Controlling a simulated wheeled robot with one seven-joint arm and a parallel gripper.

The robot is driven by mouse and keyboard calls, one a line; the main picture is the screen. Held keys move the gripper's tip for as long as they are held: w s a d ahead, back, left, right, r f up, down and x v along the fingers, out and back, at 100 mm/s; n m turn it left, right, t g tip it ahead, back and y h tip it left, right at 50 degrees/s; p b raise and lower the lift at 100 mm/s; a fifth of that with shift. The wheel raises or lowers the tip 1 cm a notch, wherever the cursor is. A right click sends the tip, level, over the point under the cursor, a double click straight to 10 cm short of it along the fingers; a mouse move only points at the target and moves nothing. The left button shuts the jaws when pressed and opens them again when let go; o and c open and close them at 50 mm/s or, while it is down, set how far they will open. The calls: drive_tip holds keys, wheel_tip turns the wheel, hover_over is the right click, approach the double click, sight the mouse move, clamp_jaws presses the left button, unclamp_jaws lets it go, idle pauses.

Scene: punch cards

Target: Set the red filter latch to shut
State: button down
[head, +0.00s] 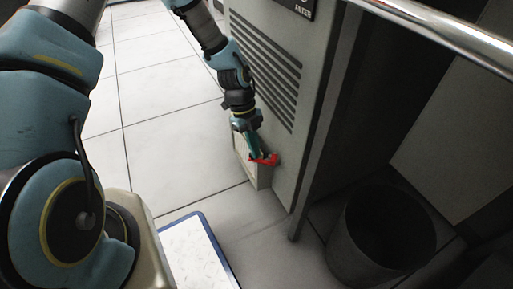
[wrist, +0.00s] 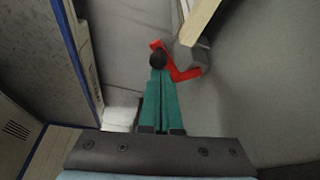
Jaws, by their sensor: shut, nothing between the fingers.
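The red filter latch (head: 266,159) sits low on the side of the grey cabinet, at a pale box-like part, in the head view. In the wrist view the red latch (wrist: 184,74) shows as a bent red piece beside a grey round hub, just beyond my fingertips. My gripper (head: 254,153) is at the latch, with its teal fingers shut together and nothing between them. In the wrist view the fingertips (wrist: 159,72) overlap the latch's left part, by a dark round knob. I cannot tell whether they touch it. The latch's exact setting is hard to read.
The cabinet (head: 286,130) has a slatted vent and a sign reading FILTER. A dark round bin (head: 380,240) stands at the right under the overhang, below a metal rail (head: 450,38). A blue-edged white panel (head: 197,250) lies in front. Tiled floor at the left is clear.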

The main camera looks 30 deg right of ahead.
drive_tip(key=w+m+p, duration=0.1)
drive_tip(key=w+d+m+y+p, duration=0.1)
drive_tip(key=m, duration=0.1)
drive_tip(key=w+m+p, duration=0.1)
drive_tip(key=m, duration=0.1)
drive_tip(key=shift+d+y+p, duration=0.3)
drive_tip(key=shift+d+y, duration=0.05)
drive_tip(key=shift+y, duration=0.05)
drive_tip(key=shift+w+d, duration=0.1)
drive_tip(key=shift+d, duration=0.05)
drive_tip(key=shift+s, duration=0.2)
idle(0.4)
